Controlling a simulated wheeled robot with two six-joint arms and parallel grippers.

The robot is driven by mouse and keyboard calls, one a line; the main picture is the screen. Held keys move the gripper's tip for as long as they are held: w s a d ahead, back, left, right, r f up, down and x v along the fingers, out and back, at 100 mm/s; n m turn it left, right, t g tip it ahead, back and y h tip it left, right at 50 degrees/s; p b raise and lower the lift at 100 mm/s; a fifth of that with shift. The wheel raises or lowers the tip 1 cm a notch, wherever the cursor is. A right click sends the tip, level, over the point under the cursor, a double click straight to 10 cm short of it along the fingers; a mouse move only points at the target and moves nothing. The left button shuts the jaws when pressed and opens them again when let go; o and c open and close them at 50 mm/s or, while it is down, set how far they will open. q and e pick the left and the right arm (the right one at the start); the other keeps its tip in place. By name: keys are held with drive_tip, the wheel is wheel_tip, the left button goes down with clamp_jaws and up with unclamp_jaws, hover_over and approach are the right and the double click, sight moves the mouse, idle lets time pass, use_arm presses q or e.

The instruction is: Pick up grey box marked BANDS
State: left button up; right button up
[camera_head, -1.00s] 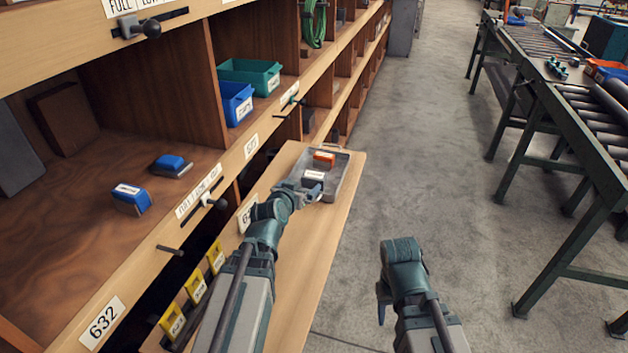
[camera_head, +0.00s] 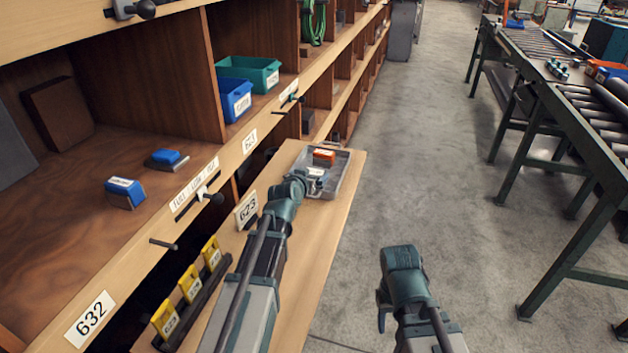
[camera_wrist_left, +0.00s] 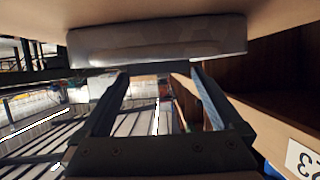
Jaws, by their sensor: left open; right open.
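A small grey box with a white label (camera_head: 316,172) sits in a shallow grey tray (camera_head: 341,176) on the wooden ledge; its lettering is too small to read. My left gripper (camera_head: 314,184) is at the near left part of the tray, close to this box and partly hiding it. In the left wrist view the left gripper (camera_wrist_left: 158,76) is open, with its fingertips near a grey slab (camera_wrist_left: 155,40), likely the tray's wall; no box is visible between them. My right gripper (camera_head: 382,310) hangs over the floor, away from the tray, open and empty.
An orange box (camera_head: 324,157) lies behind the grey box in the tray. Blue-topped things (camera_head: 125,192) lie on the left shelf. Blue (camera_head: 234,99) and green (camera_head: 252,74) bins stand in the shelving. Yellow tags (camera_head: 190,284) line the ledge. The floor at right is clear up to a roller conveyor.

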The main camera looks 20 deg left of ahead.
sight(314, 173)
use_arm(q)
drive_tip(key=b+x, duration=0.1)
drive_tip(key=x, duration=0.3)
drive_tip(key=shift+f, duration=0.15)
drive_tip(key=shift+s, duration=0.1)
drive_tip(key=shift+c, duration=0.3)
drive_tip(key=c, duration=1.1)
drive_tip(key=shift+r, duration=0.25)
drive_tip(key=shift+c, duration=0.2)
